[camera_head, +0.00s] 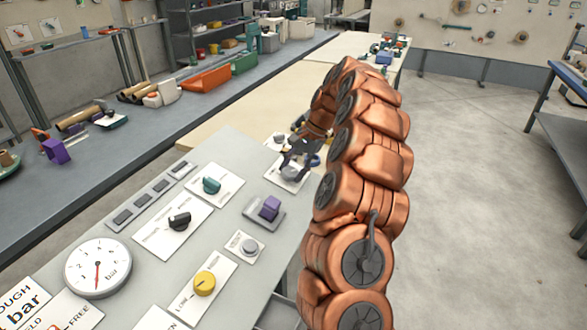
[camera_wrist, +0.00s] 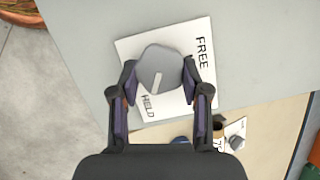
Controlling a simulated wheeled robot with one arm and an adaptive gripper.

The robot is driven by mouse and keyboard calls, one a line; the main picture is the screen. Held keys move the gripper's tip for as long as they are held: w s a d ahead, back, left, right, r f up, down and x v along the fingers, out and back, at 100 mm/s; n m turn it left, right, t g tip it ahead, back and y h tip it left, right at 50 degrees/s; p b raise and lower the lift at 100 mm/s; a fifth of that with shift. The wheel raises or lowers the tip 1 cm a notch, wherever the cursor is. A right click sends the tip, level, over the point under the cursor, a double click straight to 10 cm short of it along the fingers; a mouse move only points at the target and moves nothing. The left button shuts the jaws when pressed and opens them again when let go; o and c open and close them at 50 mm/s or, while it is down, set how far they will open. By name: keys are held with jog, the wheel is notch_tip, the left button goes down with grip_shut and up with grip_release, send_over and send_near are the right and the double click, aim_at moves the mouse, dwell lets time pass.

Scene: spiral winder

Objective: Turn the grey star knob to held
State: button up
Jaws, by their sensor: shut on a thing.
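The grey star knob (camera_wrist: 160,62) sits on a white plate (camera_wrist: 130,48) marked FREE and HELD in the wrist view. FREE reads along the plate's right side and HELD near its lower edge. The knob's pale pointer line runs down and slightly left, toward the HELD lettering. My gripper (camera_wrist: 159,82) is shut on the knob, with one finger on each side of it. In the head view the knob (camera_head: 290,173) is at the far end of the grey panel, partly under my gripper (camera_head: 300,153).
The grey panel (camera_head: 225,225) carries a bar gauge (camera_head: 98,267), a teal knob (camera_head: 211,185), a black knob (camera_head: 179,221), a purple switch (camera_head: 270,208) and a yellow knob (camera_head: 204,283). Another small knob (camera_wrist: 236,143) is near the gripper. Open floor lies right.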

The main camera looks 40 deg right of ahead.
jog(key=shift+a, duration=0.1)
dwell(0.3)
jog(key=o, duration=1.1)
jog(key=shift+o, duration=0.2)
jog(key=v, duration=0.7)
jog(key=shift+r, duration=0.15)
